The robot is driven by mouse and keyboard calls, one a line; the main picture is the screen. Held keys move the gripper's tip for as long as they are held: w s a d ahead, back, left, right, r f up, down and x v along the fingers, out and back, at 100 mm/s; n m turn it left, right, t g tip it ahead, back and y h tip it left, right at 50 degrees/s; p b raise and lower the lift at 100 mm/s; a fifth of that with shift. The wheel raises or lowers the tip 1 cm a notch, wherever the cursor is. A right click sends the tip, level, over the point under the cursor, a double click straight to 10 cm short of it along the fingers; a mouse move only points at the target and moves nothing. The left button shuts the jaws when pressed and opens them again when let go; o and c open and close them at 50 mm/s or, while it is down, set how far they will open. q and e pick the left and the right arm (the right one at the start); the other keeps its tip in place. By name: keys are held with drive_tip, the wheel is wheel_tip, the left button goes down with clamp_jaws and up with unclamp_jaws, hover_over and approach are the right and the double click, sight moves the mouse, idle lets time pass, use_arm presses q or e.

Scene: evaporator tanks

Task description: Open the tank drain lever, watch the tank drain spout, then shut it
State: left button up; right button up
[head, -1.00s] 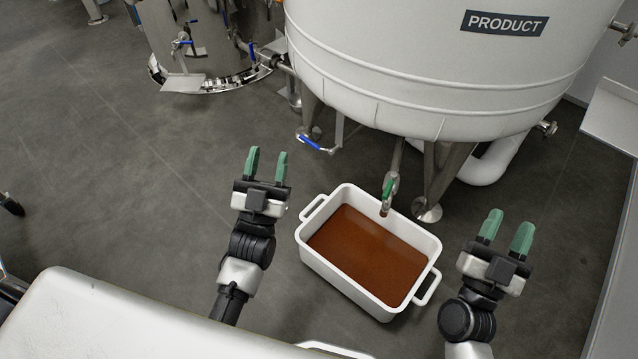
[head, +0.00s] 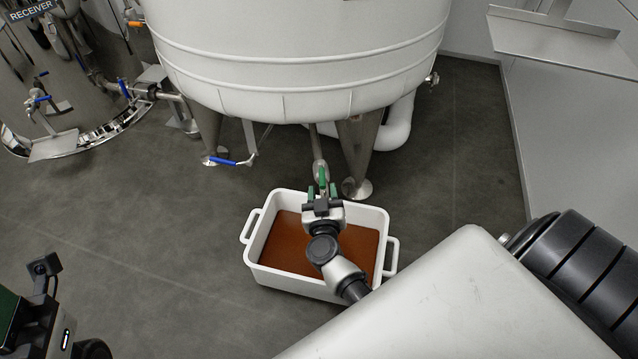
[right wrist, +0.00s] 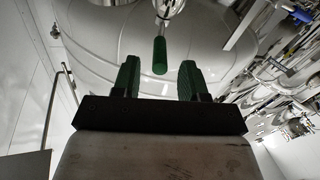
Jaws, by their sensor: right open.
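The tank drain lever, a green handle (head: 323,176), sits on the drain pipe (head: 318,148) under the white tank (head: 300,70). My right gripper (head: 322,192) is open at the lever in the head view. In the right wrist view the lever (right wrist: 160,55) lies in line with the gap between the open green fingers of my right gripper (right wrist: 158,80), just beyond their tips; nothing is gripped. The drain spout's mouth is hidden behind the gripper in the head view, and I see no stream.
A white two-handled tub (head: 388,222) with brown liquid stands on the floor below the lever and under my right arm. A metal tank leg (head: 357,155) stands close right of the pipe. A blue-handled valve (head: 232,162) is to the left.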

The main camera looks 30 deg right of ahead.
sight(322, 178)
drive_tip(key=shift+b+x, duration=0.6)
drive_tip(key=shift+x, duration=1.65)
drive_tip(key=shift+c, duration=0.2)
clamp_jaws()
